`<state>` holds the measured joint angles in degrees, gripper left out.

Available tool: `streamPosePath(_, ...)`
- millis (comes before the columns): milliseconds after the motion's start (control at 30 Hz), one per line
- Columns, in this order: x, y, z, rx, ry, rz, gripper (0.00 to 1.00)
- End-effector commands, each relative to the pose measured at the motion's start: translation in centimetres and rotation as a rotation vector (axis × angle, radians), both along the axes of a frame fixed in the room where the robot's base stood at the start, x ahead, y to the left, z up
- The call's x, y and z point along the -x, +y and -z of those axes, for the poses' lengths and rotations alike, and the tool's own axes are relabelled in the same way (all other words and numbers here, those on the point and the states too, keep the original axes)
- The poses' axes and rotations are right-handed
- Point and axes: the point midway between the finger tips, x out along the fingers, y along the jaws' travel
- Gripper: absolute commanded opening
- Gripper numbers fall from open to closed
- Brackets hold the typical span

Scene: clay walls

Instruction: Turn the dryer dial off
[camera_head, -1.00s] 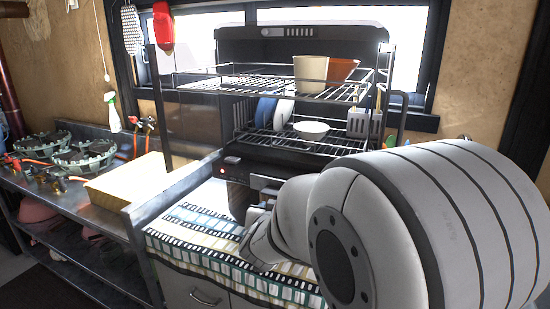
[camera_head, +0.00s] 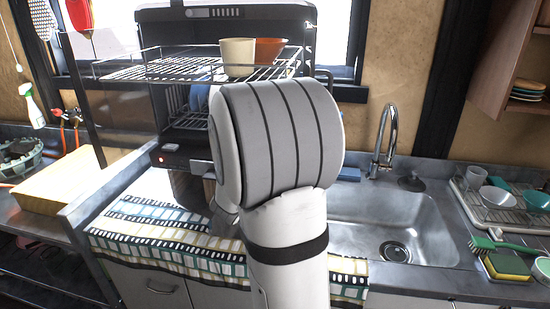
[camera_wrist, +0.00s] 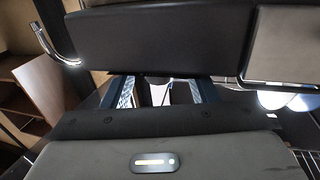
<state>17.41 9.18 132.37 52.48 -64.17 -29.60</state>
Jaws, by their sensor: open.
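The dish dryer (camera_head: 225,12) is a tall black rack unit with wire shelves, standing on the counter in the head view. Its dark base shows a lit red light (camera_head: 166,158) at the left of the front. The dial cannot be made out; my arm covers much of the base front.
A patterned cloth (camera_head: 170,235) covers the counter before the dryer. A cream cup (camera_head: 237,56) and an orange bowl (camera_head: 268,50) stand on the upper shelf. A sink (camera_head: 385,215) with a faucet (camera_head: 384,140) lies to the right. A yellow box (camera_head: 65,182) stands at the left.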

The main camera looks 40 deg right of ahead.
Motion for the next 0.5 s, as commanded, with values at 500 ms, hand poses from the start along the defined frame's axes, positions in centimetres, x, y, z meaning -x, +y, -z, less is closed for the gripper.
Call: streamPosePath(500,-0.32,-0.76,-0.04,0.000,-0.001,0.001,0.42)
